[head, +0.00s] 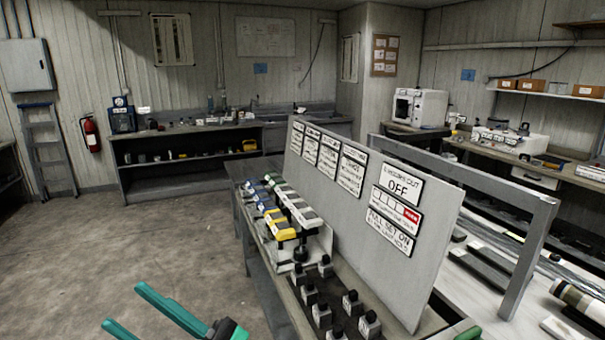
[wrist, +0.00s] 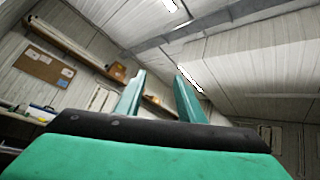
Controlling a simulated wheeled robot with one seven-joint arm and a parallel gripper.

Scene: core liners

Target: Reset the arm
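My gripper (head: 140,310) shows at the bottom of the head view, left of the workbench, over the bare floor. Its two teal fingers are spread apart with nothing between them. In the wrist view my gripper (wrist: 158,90) points up toward the ceiling and upper wall, its fingers apart and empty. The rest of my arm is mostly cut off by the lower edge of the head view.
A workbench (head: 262,268) holds yellow, blue and green-marked liners (head: 275,222), several small black-topped blocks (head: 322,313) and an upright sign panel (head: 345,225). A grey frame (head: 528,250) stands behind it. Open floor (head: 110,240) lies left.

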